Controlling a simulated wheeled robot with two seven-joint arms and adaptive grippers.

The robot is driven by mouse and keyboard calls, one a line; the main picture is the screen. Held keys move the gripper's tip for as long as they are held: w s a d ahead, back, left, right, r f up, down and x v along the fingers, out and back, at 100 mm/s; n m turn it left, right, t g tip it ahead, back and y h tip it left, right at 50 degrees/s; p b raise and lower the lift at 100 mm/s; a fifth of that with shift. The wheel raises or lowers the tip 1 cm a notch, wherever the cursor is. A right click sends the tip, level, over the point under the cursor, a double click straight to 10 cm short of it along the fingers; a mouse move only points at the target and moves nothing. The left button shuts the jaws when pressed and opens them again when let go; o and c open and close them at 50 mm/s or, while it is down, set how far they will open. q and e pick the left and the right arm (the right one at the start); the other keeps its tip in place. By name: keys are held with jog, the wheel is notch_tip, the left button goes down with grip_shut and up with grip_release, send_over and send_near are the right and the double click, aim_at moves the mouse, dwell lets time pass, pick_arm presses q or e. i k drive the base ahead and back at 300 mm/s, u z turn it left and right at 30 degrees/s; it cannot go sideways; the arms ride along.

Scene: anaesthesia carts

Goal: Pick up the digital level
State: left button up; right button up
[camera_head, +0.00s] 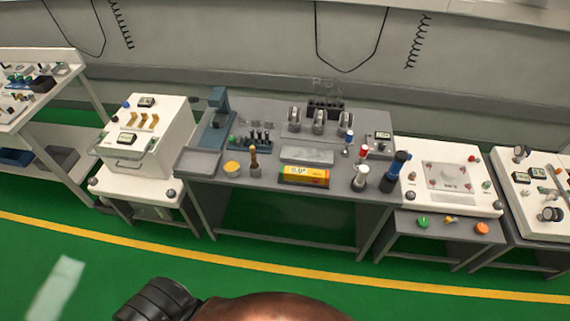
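The digital level (304,176) is a yellow-orange block with a dark lower face and a pale display that seems to read 0.0°. It lies flat near the front edge of the grey middle bench (215,181), right of centre. Nothing covers it from this view. Neither of my grippers can be made out. Only a black ribbed part and a brown rounded part, which appear to be mine, show at the bottom edge, well short of the bench.
A grey plate (307,155) lies behind the level. A brown-handled tool (254,160) and yellow-topped pot (232,169) stand left; a white cylinder (360,178) and blue-black cylinder (396,172) stand right. White machines (452,178) flank the bench. Green floor (330,285) in front is clear.

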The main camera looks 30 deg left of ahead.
aim_at(291, 173)
jog(key=u, duration=0.95)
jog(key=i, duration=0.85)
jog(key=u, duration=0.9)
